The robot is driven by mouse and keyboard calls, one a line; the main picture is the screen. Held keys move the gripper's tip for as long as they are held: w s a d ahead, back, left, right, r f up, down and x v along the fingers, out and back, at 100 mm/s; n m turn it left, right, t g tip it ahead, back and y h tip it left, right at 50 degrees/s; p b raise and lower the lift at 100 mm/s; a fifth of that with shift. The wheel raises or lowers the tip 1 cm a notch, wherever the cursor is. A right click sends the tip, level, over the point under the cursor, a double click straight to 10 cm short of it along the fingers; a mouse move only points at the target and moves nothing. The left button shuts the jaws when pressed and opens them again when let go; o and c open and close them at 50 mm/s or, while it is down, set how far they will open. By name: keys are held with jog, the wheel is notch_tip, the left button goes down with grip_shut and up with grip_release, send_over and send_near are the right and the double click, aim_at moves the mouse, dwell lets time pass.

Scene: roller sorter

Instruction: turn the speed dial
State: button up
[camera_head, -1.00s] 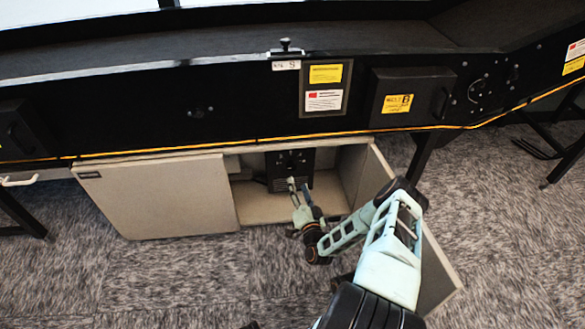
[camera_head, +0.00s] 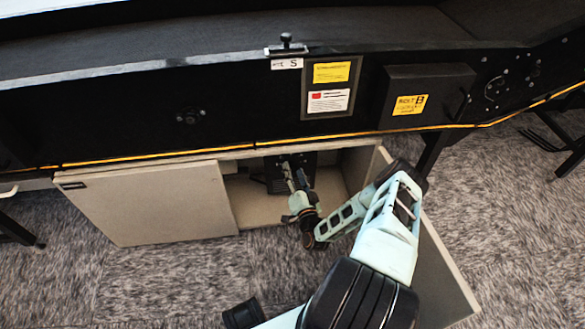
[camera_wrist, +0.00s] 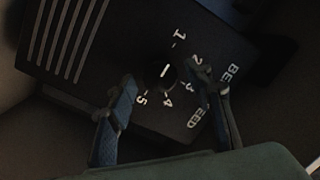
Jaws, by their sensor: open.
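The speed dial (camera_wrist: 164,71) is a small black knob with a white pointer line, ringed by the numbers 1 to 5, in the wrist view. It sits on a black control box (camera_wrist: 105,35) with slots and partly covered lettering. The box also shows inside the cabinet in the head view (camera_head: 271,178), partly hidden by my gripper. My gripper (camera_wrist: 163,76) is open, with one fingertip on each side of the dial in the wrist view. I cannot tell whether the fingers touch it. In the head view my gripper (camera_head: 294,170) reaches into the cabinet at the box.
The beige cabinet (camera_head: 150,203) stands under the black conveyor (camera_head: 150,120). Its right door (camera_head: 440,270) is swung open beside my arm; its left front is closed. A black box with a yellow label (camera_head: 425,92) juts from the conveyor side. Carpet in front is mostly free.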

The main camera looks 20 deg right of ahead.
jog(key=shift+c, duration=0.2)
jog(key=c, duration=1.1)
jog(key=n, duration=0.1)
jog(key=n+p, duration=0.1)
jog(key=n, duration=0.1)
jog(key=n+p, duration=0.1)
jog(key=shift+a+r, duration=0.1)
jog(key=shift+r, duration=0.15)
jog(key=n+p, duration=0.1)
jog(key=n, duration=0.3)
jog(key=shift+w+n+g, duration=0.1)
jog(key=shift+n+g, duration=0.3)
jog(key=n+p, duration=0.1)
jog(key=n, duration=0.3)
jog(key=shift+a+h, duration=0.1)
jog(key=shift+h, duration=0.3)
jog(key=shift+n+p, duration=0.35)
jog(key=shift+n, duration=1.55)
